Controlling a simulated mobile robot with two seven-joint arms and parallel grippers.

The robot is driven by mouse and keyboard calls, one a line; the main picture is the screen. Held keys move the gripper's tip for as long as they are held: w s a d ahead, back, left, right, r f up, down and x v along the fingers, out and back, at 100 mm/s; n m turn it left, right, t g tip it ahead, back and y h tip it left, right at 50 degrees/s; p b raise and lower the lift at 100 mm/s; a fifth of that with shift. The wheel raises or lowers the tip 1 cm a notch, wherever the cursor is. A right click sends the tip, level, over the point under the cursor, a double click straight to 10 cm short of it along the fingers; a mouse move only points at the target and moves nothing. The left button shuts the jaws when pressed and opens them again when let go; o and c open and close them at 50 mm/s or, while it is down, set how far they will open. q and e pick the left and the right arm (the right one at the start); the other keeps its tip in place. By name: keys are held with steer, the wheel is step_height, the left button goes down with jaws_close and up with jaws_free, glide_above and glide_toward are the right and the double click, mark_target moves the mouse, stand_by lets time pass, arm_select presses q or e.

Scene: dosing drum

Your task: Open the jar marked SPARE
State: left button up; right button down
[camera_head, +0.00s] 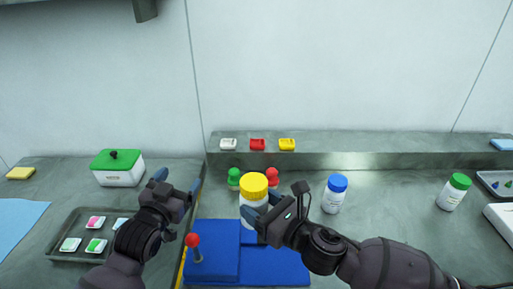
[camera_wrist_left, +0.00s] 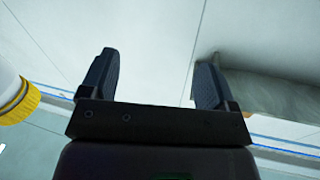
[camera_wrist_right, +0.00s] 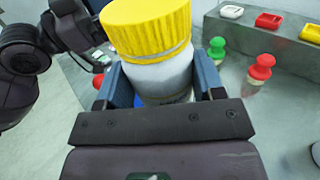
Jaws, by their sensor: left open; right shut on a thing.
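A white jar with a yellow ribbed lid (camera_head: 254,186) is upright in the middle of the head view, above the blue machine base. My right gripper (camera_head: 268,215) is shut on the white body of this jar, below the lid; the right wrist view shows the body (camera_wrist_right: 160,78) between its fingers. The jar's label is mostly hidden, so I cannot read its marking. My left gripper (camera_head: 177,184) is open and empty, to the left of the jar and apart from it. The left wrist view shows the yellow lid (camera_wrist_left: 18,103) at its left edge, outside the open fingers.
A blue-lidded jar (camera_head: 335,193) and a green-lidded jar (camera_head: 453,192) stand to the right. The blue base (camera_head: 225,250) carries a red-knobbed lever (camera_head: 194,243). Green (camera_head: 234,178) and red (camera_head: 272,176) knobbed pieces stand behind. A tray (camera_head: 62,240) and green-lidded box (camera_head: 117,167) are left.

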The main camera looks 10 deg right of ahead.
arm_select(q)
steer(key=d+r+m+g+h, duration=0.3)
steer(key=d+r+m+g, duration=0.3)
steer(key=d+r, duration=0.65)
steer(key=d+r+m+g+h, duration=0.25)
steer(key=d+r+m, duration=0.65)
steer(key=d, duration=0.6)
steer(key=m+g+y, duration=0.6)
steer(key=g+y, duration=0.3)
steer(key=y, duration=0.3)
glide_above(256, 181)
steer(key=shift+t, duration=0.25)
steer(key=f, duration=0.8)
steer(key=shift+w+d+f, duration=0.1)
steer(key=shift+d+f, duration=0.1)
steer(key=shift+d, duration=0.1)
steer(key=shift+a+m, duration=0.25)
steer(key=shift+m, duration=0.15)
steer(key=shift+f, duration=4)
